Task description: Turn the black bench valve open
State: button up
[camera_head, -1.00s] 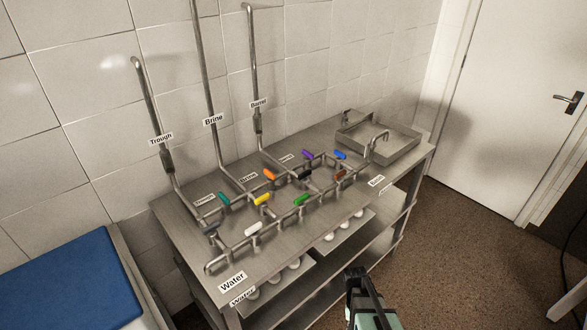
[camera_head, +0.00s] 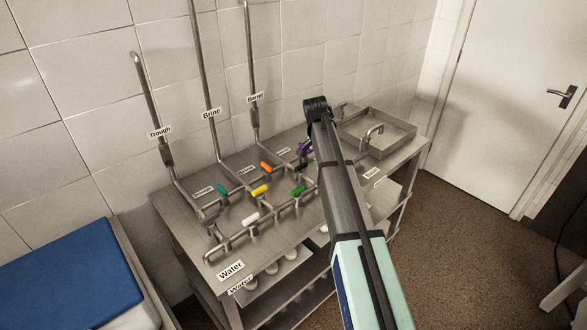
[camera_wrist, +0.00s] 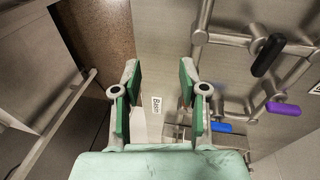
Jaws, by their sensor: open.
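The black bench valve handle (camera_wrist: 268,54) shows clearly in the wrist view, at the upper right on a metal pipe, set at a slant to it. In the head view only a part of this handle (camera_head: 302,166) shows beside my arm. My gripper (camera_wrist: 160,78) is open and empty in the wrist view, its green-padded fingers pointing down over the bench near the Basin label (camera_wrist: 156,104). The black handle lies to the right of both fingers, apart from them.
Purple (camera_wrist: 283,109) and blue (camera_wrist: 222,127) handles sit near the black one. Orange (camera_head: 266,167), yellow (camera_head: 259,190), green (camera_head: 297,191), teal (camera_head: 221,189) and white (camera_head: 251,218) handles line the pipes. A metal basin (camera_head: 405,143) stands at the bench's right end.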

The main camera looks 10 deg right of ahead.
jog(key=t+y+b, duration=0.1)
jog(key=y+b, duration=0.1)
jog(key=b, duration=0.1)
send_near(301, 165)
jog(key=shift+m, duration=0.4)
notch_tip(301, 165, down, 9)
jog(key=p, duration=0.5)
jog(key=shift+d, duration=0.15)
jog(key=shift+r, duration=0.1)
grip_shut()
